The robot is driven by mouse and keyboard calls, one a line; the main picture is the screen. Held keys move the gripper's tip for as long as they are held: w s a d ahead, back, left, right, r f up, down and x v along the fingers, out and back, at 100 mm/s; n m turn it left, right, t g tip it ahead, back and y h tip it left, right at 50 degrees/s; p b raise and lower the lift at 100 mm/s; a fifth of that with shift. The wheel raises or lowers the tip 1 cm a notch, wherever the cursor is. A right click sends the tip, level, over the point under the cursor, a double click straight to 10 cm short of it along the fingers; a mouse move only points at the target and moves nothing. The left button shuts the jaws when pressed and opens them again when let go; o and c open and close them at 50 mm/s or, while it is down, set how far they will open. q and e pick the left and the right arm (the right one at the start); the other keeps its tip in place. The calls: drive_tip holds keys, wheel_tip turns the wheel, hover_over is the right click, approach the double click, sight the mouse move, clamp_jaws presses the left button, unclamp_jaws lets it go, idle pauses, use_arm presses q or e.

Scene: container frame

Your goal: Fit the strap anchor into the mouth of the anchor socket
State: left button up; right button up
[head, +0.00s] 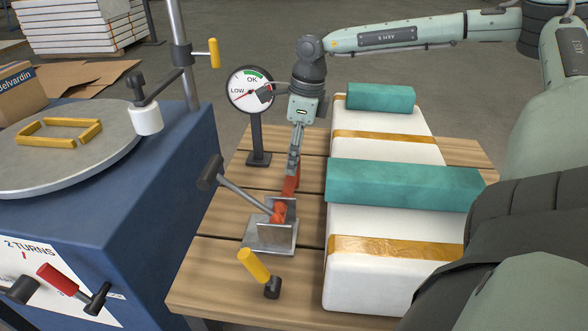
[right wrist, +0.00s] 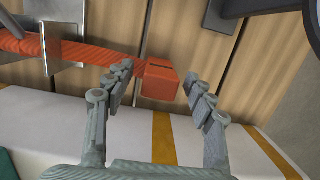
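An orange piece with a block end (right wrist: 158,80), which looks like the strap anchor, shows between my right fingers in the right wrist view. A dark slit marks the block. An orange band runs from it, past a grey metal bracket (right wrist: 65,65); this bracket (head: 270,240) stands on the pallet in the head view and seems to be the anchor socket. Its mouth is not clearly visible. My right gripper (head: 292,180) points down at the orange piece (head: 280,213) beyond the bracket. Its fingertips (right wrist: 158,88) are apart, with gaps beside the block. My left gripper is out of view.
White boxes with yellow bands and teal pads (head: 400,185) stand right of the bracket. A gauge (head: 250,90) stands behind it. A grey lever (head: 240,193) rises left of the bracket, a yellow handle (head: 254,265) in front. A blue cabinet (head: 150,215) borders the pallet's left.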

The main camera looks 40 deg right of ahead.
clamp_jaws()
drive_tip(key=shift+r, duration=0.1)
